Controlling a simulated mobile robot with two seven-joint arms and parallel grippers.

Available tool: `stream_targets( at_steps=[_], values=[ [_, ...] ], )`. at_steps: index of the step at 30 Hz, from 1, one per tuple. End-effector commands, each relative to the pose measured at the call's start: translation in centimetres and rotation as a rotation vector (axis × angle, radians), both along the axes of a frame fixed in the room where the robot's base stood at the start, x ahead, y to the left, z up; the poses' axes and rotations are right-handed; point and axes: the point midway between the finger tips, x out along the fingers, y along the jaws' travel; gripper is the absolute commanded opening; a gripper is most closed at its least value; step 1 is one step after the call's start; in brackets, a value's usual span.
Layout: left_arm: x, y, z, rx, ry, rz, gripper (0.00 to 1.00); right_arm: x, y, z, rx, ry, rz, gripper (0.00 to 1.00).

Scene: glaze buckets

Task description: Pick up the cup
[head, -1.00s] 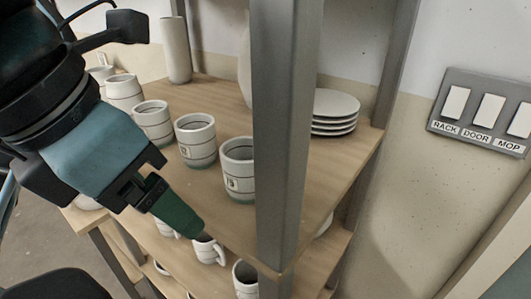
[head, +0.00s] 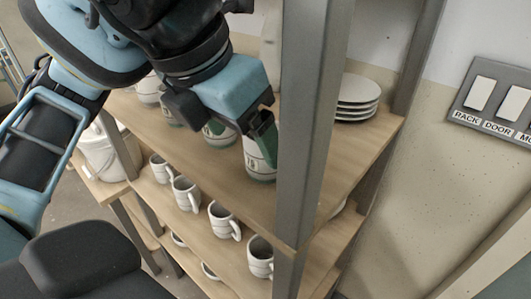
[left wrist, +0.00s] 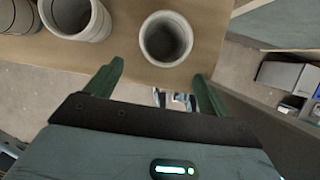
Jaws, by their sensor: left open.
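In the left wrist view the cup's round open mouth (left wrist: 167,40) lies ahead of my left gripper (left wrist: 157,82). The two green fingers are spread apart, with nothing between their tips. The cup looks empty. My right gripper is not in view.
More white vessels stand left of the cup, one (head: 218,133) partly behind my arm. A grey post (head: 305,130) rises close on the right. Stacked plates (head: 357,98) stand behind it. Several mugs (head: 223,220) stand on the lower shelf. A white bucket (head: 100,150) is at the left.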

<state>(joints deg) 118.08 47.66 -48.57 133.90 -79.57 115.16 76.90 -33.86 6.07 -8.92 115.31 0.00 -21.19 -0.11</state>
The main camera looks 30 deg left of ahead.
Motion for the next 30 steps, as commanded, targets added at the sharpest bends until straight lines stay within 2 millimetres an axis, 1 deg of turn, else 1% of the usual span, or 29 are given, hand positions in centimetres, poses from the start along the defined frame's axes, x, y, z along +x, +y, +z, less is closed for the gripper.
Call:
stream_targets(
  at_steps=[5,8,14,15,18,21,29,30],
  values=[
    [0.2,0.0,0.0,0.0,0.0,0.0,0.81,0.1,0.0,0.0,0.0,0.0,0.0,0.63],
    [0.8,-0.1,0.0,-0.001,0.001,0.002,0.81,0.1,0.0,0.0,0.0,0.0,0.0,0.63],
    [3.8,-0.5,-0.1,0.0,0.004,0.002,0.81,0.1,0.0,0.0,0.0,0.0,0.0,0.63],
    [4.1,-0.6,-0.9,0.0,0.005,0.001,0.81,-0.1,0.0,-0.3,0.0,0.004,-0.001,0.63],
    [4.5,-0.6,-2.2,0.0,0.005,0.001,0.81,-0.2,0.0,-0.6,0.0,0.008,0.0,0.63],
    [4.8,-0.7,-2.8,0.001,0.003,0.0,0.81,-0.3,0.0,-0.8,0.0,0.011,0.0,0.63],
    [4.8,-0.7,-2.8,0.001,-0.001,0.0,0.81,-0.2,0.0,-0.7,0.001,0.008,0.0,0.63],
    [4.8,-0.7,-2.8,0.001,-0.001,0.0,0.79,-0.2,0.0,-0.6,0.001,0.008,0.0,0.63]
  ],
)
